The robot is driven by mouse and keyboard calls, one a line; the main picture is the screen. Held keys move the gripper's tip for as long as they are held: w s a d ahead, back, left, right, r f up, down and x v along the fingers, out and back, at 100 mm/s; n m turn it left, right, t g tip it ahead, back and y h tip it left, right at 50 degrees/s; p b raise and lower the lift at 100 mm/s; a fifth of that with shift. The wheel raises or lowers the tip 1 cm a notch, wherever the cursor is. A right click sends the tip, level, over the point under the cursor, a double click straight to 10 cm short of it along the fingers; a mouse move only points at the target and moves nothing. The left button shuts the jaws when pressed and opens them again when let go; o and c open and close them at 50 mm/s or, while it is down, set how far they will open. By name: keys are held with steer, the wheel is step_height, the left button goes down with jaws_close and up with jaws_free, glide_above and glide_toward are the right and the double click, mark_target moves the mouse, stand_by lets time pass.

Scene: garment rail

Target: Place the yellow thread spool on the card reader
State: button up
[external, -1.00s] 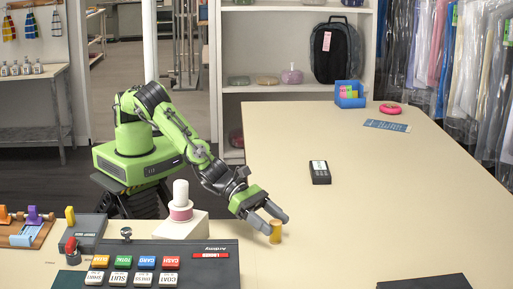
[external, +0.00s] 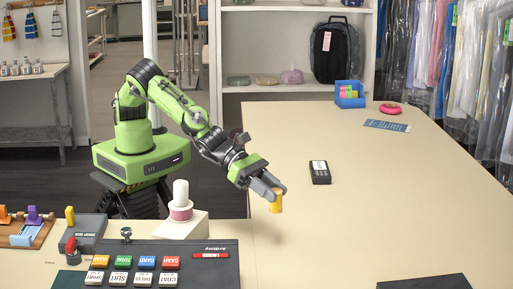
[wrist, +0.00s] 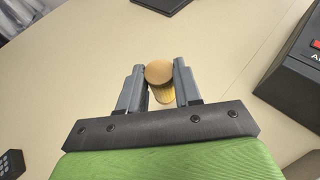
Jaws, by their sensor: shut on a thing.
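The yellow thread spool (external: 276,201) is held between the two fingers of my gripper (external: 268,190), upright and above the table. In the wrist view the spool (wrist: 161,82) sits between both fingertips of my gripper (wrist: 160,88), its tan round end facing the camera. The card reader (external: 320,172), small and dark with a light screen, lies on the table to the right of and farther back than my gripper. A dark keypad corner at the lower left of the wrist view (wrist: 10,163) appears to be the card reader.
A black panel with coloured keys (external: 150,262) stands at the front left. A white spool stand (external: 181,222) is left of my gripper.

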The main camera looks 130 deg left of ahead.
steer(key=shift+r, duration=0.65)
steer(key=s+a+r+n+g+y+p, duration=0.1)
steer(key=s+a+n+y+p, duration=0.1)
steer(key=a, duration=0.8)
steer(key=s+a+r+n+y+p, duration=0.1)
steer(key=s+a+n+y+p, duration=0.1)
steer(key=a, duration=0.9)
steer(key=n+g+y+p, duration=0.2)
steer(key=n+g+y, duration=0.1)
steer(key=n+y, duration=0.1)
glide_above(314, 168)
steer(key=f, duration=0.8)
steer(key=shift+w+a+f, duration=0.2)
steer(key=shift+f, duration=0.5)
steer(key=o, duration=1)
steer(key=shift+r+y, duration=0.15)
steer(key=shift+y, duration=0.15)
steer(key=shift+s+d+r, duration=0.15)
steer(key=shift+d, duration=0.1)
steer(key=v, duration=1.1)
steer(key=shift+b, duration=0.4)
steer(key=shift+s+d+r, duration=0.1)
steer(key=shift+s, duration=0.05)
